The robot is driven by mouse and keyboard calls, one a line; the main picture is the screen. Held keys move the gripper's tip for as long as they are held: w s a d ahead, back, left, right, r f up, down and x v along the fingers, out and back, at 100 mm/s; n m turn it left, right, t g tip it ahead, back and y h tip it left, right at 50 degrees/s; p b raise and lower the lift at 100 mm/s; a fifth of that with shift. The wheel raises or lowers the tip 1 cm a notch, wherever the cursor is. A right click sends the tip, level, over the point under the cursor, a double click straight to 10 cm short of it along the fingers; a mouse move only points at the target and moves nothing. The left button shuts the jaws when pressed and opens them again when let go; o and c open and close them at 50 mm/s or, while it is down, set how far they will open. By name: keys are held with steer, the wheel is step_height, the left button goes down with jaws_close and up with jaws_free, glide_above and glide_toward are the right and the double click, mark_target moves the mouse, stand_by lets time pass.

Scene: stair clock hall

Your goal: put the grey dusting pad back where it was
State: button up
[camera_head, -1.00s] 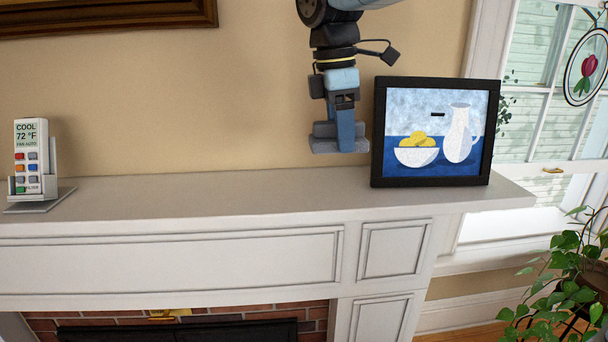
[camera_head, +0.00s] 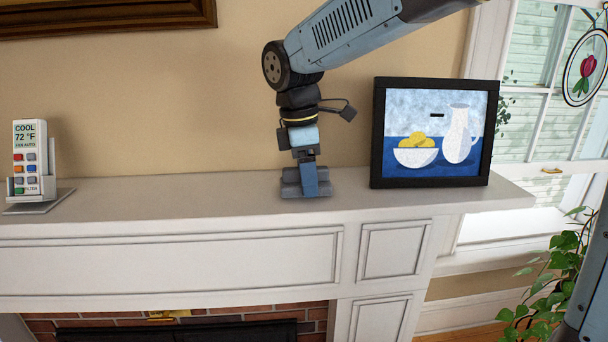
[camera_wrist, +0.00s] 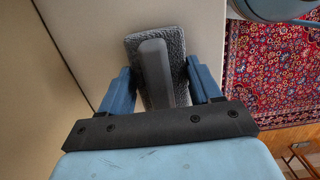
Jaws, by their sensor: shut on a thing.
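The grey dusting pad (camera_head: 291,190) is a fuzzy grey block with a smooth darker grip bar along its top. My gripper (camera_head: 308,183) points down over the mantel shelf (camera_head: 150,196) and is shut on the pad's grip bar. In the wrist view the pad (camera_wrist: 172,48) lies between the two blue fingers of my gripper (camera_wrist: 158,90), its lower end hidden by the gripper body. The pad is at the shelf surface, left of the framed picture; I cannot tell whether it bears fully on the shelf.
The framed still-life picture (camera_head: 434,132) stands on the shelf's right part. A remote in a holder (camera_head: 32,170) stands at the far left. The shelf between holder and pad is clear. A plant (camera_head: 545,285) and window are at the right; a patterned rug (camera_wrist: 275,75) lies below.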

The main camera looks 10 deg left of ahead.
steer(key=o, duration=1)
steer(key=shift+f, duration=0.1)
steer(key=r, duration=0.4)
steer(key=a+r, duration=0.1)
steer(key=r, duration=0.7)
steer(key=shift+s+a+r, duration=0.15)
steer(key=shift+s+a, duration=0.05)
